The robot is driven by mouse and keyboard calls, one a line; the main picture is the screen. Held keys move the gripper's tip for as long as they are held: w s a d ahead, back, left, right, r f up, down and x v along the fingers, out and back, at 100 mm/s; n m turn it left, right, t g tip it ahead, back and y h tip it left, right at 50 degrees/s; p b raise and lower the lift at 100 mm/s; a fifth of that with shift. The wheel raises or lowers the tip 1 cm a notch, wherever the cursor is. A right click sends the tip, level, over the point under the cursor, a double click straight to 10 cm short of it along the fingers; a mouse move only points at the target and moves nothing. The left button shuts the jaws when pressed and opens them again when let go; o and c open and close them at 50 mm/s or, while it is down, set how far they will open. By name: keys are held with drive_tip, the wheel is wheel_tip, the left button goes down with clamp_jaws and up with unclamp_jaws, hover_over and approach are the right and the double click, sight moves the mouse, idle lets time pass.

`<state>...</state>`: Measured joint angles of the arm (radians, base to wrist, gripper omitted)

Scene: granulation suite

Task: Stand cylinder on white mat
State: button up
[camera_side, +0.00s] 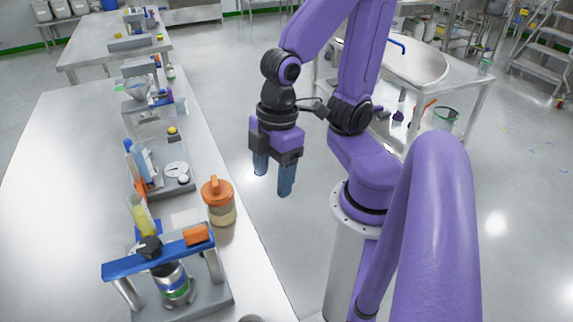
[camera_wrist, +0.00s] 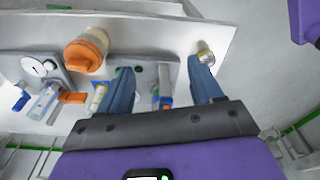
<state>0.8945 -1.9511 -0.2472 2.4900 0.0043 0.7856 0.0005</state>
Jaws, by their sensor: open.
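My gripper (camera_side: 272,182) hangs pointing down, open and empty, to the right of the bench edge in the side view. Its two blue fingers stand well apart in the wrist view (camera_wrist: 160,66). A small cylinder with a pale top and a yellowish band (camera_wrist: 205,52) shows just beyond the right fingertip, apart from it as far as I can see. Only a grey rim (camera_side: 252,318), probably its top, shows at the bottom edge of the side view. I cannot tell whether it is upright. A small white mat (camera_side: 183,217) lies on the bench left of the jar.
An orange-lidded jar (camera_side: 218,203) stands near the bench edge. A blue-barred stand (camera_side: 160,255) holds a metal vessel (camera_side: 172,284) at the near end. A scale (camera_side: 176,172) and bottles line the bench behind. The left part of the bench (camera_side: 60,200) is clear.

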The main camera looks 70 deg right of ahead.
drive_tip(key=shift+o, duration=0.5)
drive_tip(key=shift+s+d+r+n+h, duration=0.15)
drive_tip(key=shift+s+d+r, duration=0.05)
drive_tip(key=shift+s+d, duration=0.3)
drive_tip(key=shift+s+d+r+n+h, duration=0.15)
drive_tip(key=shift+s+d, duration=0.35)
drive_tip(key=w+a+r+m, duration=0.3)
drive_tip(key=w+a+m, duration=0.25)
drive_tip(key=w, duration=0.65)
drive_tip(key=r+m, duration=0.1)
drive_tip(key=m, duration=1.6)
hover_over(140, 155)
drive_tip(key=w, duration=0.2)
drive_tip(key=shift+g, duration=0.3)
drive_tip(key=shift+s+d+f, duration=0.1)
drive_tip(key=shift+d+f, duration=0.1)
drive_tip(key=shift+f, duration=2.7)
drive_tip(key=shift+s+d+f, duration=0.1)
drive_tip(key=shift+d+f, duration=0.15)
drive_tip(key=shift+f, duration=2.6)
drive_tip(key=shift+s+d+f, duration=0.1)
drive_tip(key=shift+d+f, duration=0.1)
drive_tip(key=shift+f, duration=2.7)
